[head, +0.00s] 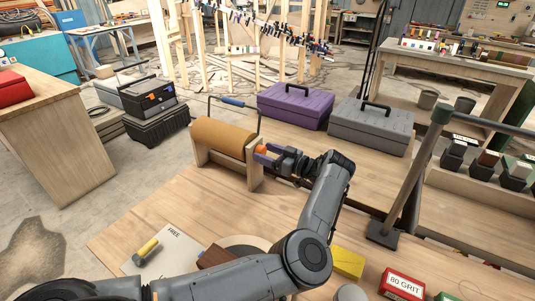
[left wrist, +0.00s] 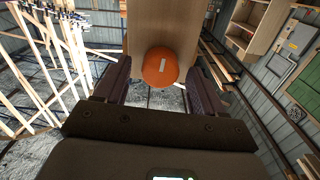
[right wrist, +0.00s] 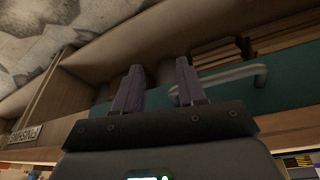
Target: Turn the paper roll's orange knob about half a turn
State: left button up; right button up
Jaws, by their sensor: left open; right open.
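The paper roll (head: 222,138) is a brown roll held between two wooden end blocks on the workbench. Its orange knob (head: 261,149) sticks out of the right-hand end block. In the left wrist view the orange knob (left wrist: 160,66) has a pale mark on its face and sits between the fingers. My left gripper (head: 265,155) is open around the knob, with a gap on each side. It also shows in the left wrist view (left wrist: 158,88). My right gripper (right wrist: 158,90) is open and empty, and is not seen in the head view.
A purple toolbox (head: 294,106) and a grey toolbox (head: 371,125) stand behind the roll. A dark post (head: 410,185) rises to the right. A yellow box (head: 348,262) and a red grit box (head: 402,284) lie at the front. A teal surface with a grey handle (right wrist: 225,80) is near my right gripper.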

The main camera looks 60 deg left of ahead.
pick_arm(q)
jog(key=shift+w+d, duration=0.3)
jog(key=shift+d, duration=0.3)
jog(key=b+v, duration=0.1)
jog(key=v, duration=0.8)
jog(key=shift+d+b, duration=0.25)
jog(key=shift+b, duration=0.15)
jog(key=shift+w+r, duration=0.1)
jog(key=shift+w, duration=0.05)
